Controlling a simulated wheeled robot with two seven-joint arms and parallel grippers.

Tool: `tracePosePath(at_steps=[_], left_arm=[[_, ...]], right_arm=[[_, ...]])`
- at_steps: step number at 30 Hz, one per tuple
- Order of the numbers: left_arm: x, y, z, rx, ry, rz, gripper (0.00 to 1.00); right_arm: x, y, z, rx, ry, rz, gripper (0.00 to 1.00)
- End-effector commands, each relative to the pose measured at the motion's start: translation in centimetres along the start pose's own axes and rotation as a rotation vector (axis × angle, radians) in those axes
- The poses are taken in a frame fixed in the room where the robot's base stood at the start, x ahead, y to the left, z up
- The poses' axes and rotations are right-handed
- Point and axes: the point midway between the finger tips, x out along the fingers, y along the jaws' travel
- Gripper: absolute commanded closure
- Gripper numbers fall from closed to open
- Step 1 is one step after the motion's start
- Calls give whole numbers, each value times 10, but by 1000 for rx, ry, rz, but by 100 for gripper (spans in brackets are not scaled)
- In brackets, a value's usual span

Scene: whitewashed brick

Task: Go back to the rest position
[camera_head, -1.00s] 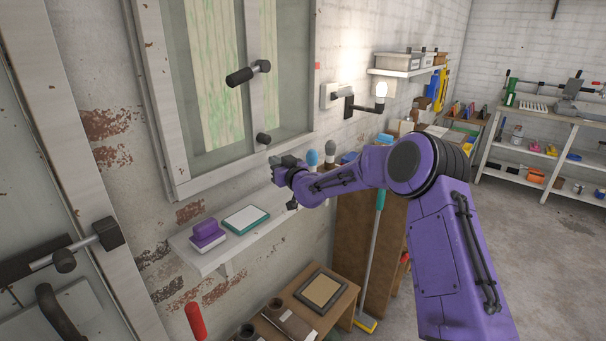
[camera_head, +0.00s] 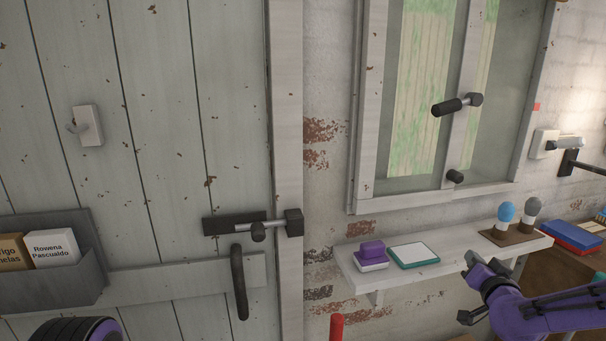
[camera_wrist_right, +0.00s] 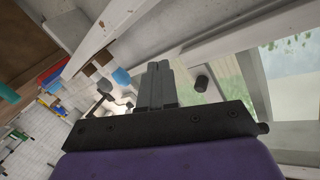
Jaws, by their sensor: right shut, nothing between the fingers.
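My right gripper (camera_head: 478,262) is at the lower right of the head view, in front of the wall shelf and below its right part. It is dark grey on a purple arm and holds nothing. In the right wrist view its fingers (camera_wrist_right: 157,85) are together, with the window frame beyond them. Of my left arm, only a purple and black rounded part shows at the bottom left edge of the head view. The left gripper is out of view.
A wall shelf (camera_head: 384,278) bears a purple block (camera_head: 371,251), a white-and-teal pad (camera_head: 414,254) and two bulb-shaped items. Above it is a window with a dark handle (camera_head: 457,104). A plank door (camera_head: 160,130) with a bolt (camera_head: 262,228) fills the left.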

Motion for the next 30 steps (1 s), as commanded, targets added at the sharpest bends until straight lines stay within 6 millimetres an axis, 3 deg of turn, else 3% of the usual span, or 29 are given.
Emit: tracePosePath(at_steps=[1,5,6,9,13,15,18,21,30], left_arm=[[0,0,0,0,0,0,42],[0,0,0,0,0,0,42],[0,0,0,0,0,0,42],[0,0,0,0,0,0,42],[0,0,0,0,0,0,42],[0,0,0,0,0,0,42],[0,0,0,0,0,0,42],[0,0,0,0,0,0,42],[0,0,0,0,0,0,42]], right_arm=[[-12,4,49,22,-80,47,100],[-61,25,157,58,-262,191,100],[-80,33,187,54,-318,235,100],[-138,56,255,20,-462,345,100],[-226,88,324,-68,-659,469,100],[-272,101,349,-124,-763,510,100],[-322,114,375,-190,-888,532,100],[-348,124,388,-227,-953,546,100],[-355,128,391,-232,-969,554,100]])
